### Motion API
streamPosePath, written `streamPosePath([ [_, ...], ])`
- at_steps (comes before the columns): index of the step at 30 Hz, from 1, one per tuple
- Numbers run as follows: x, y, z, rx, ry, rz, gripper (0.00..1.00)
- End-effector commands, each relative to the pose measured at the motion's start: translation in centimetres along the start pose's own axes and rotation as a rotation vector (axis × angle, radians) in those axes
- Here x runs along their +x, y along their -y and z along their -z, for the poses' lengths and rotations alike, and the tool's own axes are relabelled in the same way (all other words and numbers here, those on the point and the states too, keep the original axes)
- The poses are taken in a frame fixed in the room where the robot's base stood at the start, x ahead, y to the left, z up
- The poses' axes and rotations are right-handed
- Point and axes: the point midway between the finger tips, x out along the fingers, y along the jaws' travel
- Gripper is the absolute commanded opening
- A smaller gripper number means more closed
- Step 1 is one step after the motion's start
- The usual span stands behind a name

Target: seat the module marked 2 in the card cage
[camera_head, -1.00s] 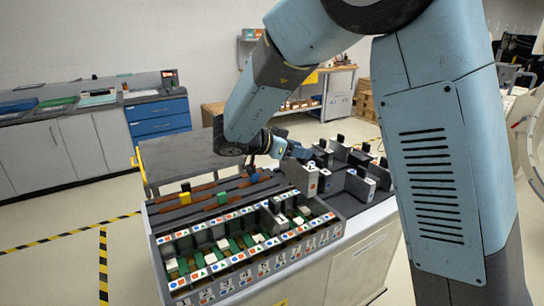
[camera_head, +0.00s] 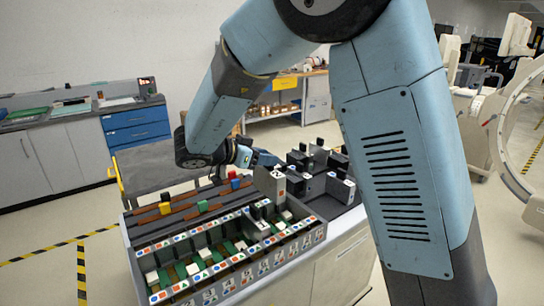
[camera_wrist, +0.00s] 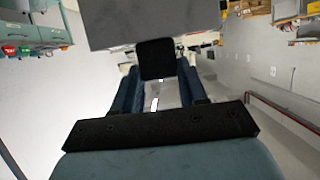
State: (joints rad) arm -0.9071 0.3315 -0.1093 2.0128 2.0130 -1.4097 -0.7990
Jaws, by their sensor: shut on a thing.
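My gripper (camera_head: 262,158) is shut on the black handle (camera_wrist: 155,58) of a grey module (camera_head: 268,182). The module hangs upright above the back right part of the card cage (camera_head: 320,238), apart from it. A white label shows on its narrow end, but its number is too small to read. In the wrist view the module's grey body (camera_wrist: 190,20) fills the top, beyond the fingers. The cage has rows of coloured symbol tiles and numbered labels along its front. Another grey module with a black handle (camera_head: 255,211) stands in the cage right of its middle.
Several grey modules with black handles (camera_head: 342,188) stand on the dark area right of the cage. A dark table (camera_head: 150,165) stands at the back left.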

Motion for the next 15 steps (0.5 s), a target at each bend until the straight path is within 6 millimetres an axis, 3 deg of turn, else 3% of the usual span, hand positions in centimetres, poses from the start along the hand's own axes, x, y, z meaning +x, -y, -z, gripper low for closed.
streamPosePath([
  [15,1.3,-0.1,-2.5,0.001,-0.001,-0.005,0.0],
])
